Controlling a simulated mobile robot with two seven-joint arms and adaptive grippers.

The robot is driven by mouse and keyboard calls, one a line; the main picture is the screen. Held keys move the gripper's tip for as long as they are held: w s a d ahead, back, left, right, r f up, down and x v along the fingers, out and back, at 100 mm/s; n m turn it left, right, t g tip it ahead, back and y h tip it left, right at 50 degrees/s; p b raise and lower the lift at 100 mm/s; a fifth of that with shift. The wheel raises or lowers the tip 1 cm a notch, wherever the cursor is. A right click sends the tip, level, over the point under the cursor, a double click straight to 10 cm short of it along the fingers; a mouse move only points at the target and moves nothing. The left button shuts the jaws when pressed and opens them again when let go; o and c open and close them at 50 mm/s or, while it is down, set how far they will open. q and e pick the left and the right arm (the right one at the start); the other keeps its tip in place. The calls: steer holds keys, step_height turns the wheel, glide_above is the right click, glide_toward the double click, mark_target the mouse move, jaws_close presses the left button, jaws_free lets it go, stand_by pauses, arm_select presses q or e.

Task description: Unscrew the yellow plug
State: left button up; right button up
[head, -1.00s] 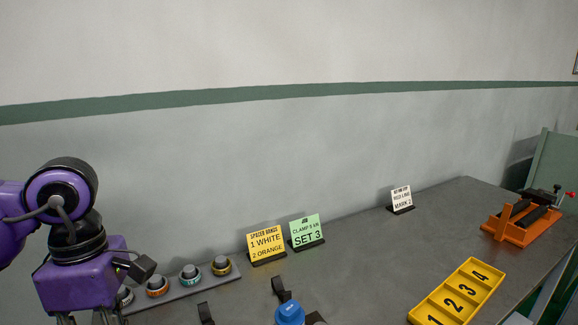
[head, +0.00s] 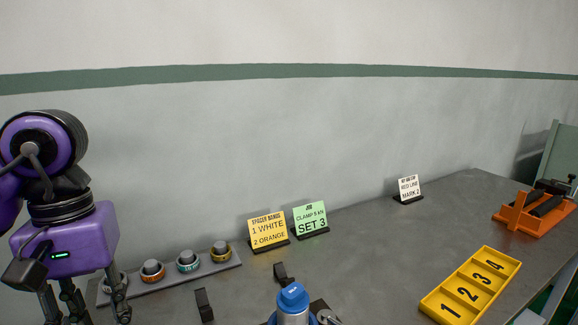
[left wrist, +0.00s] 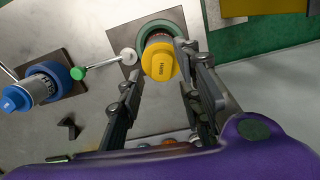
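The yellow plug (left wrist: 159,62) shows in the left wrist view, seated at the end of a pipe held in a green round vise (left wrist: 172,28). It does not show in the head view. My left gripper (left wrist: 157,54) is open in the left wrist view, one finger on each side of the plug. The right finger looks close to it; I cannot tell whether it touches. In the head view my left gripper (head: 84,305) hangs at the lower left, its fingertips cut off by the bottom edge. My right gripper is not in view.
A blue-capped pipe in a blue vise (left wrist: 40,86) stands beside the green-handled lever (left wrist: 79,72). A rack of ringed pieces (head: 205,266), signs (head: 268,230), a yellow numbered tray (head: 472,288) and an orange vise (head: 535,213) stand on the grey bench.

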arm_select(q)
steer(key=shift+f+m, duration=0.1)
steer(key=shift+m, duration=0.3)
steer(key=shift+s+d+f+b, duration=0.1)
steer(key=shift+f+b, duration=1)
steer(key=shift+r, duration=0.1)
steer(key=shift+s, duration=0.15)
jaws_close()
